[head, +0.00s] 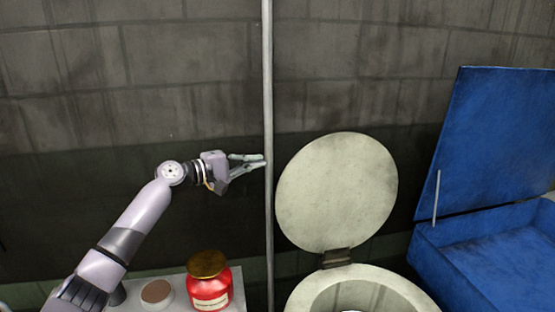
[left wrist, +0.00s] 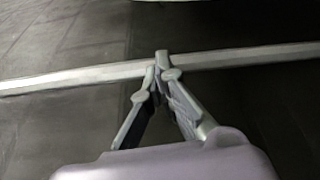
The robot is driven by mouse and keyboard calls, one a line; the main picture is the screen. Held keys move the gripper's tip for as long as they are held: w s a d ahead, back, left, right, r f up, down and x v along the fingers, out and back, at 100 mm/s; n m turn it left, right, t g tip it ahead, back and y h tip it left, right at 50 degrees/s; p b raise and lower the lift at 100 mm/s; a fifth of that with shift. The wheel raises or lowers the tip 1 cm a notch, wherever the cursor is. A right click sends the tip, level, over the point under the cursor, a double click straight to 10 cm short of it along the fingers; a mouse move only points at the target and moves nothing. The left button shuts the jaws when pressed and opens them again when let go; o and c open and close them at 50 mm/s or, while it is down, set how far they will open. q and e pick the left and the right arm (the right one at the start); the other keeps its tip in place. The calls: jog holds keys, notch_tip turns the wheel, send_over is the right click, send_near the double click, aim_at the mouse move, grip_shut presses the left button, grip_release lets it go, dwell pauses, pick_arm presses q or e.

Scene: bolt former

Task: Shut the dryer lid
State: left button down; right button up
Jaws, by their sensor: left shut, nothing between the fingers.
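The dryer lid (head: 337,192) is a round, pale grey disc standing raised on its hinge (head: 336,257). Below it, the dryer (head: 405,288) shows its round rim and open mouth, cut off by the bottom edge of the head view. My left gripper (head: 264,160) is shut and empty, to the left of the lid, with its fingertips at a thin vertical pole (head: 268,90). In the left wrist view the closed fingertips (left wrist: 158,68) overlap the pole (left wrist: 80,78); I cannot tell whether they touch it. My right gripper is in neither view.
A red jar (head: 209,288) with a brown cap and a round brown-topped item (head: 157,292) stand on a pale surface (head: 238,290) below my left arm. A blue box (head: 490,250) with its lid raised (head: 495,140) stands at the right. A dark block wall (head: 180,80) is behind.

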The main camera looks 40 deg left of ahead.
aim_at(275, 155)
pick_arm(q)
jog(key=p+x, duration=0.2)
jog(key=x, duration=0.4)
jog(key=shift+w+r, duration=0.1)
jog(key=shift+w, duration=0.25)
jog(key=shift+s+d+p, duration=0.45)
jog(key=shift+d, duration=0.25)
jog(key=shift+s+d+p, duration=0.6)
jog(key=shift+s+d, duration=0.3)
jog(key=shift+d, duration=0.1)
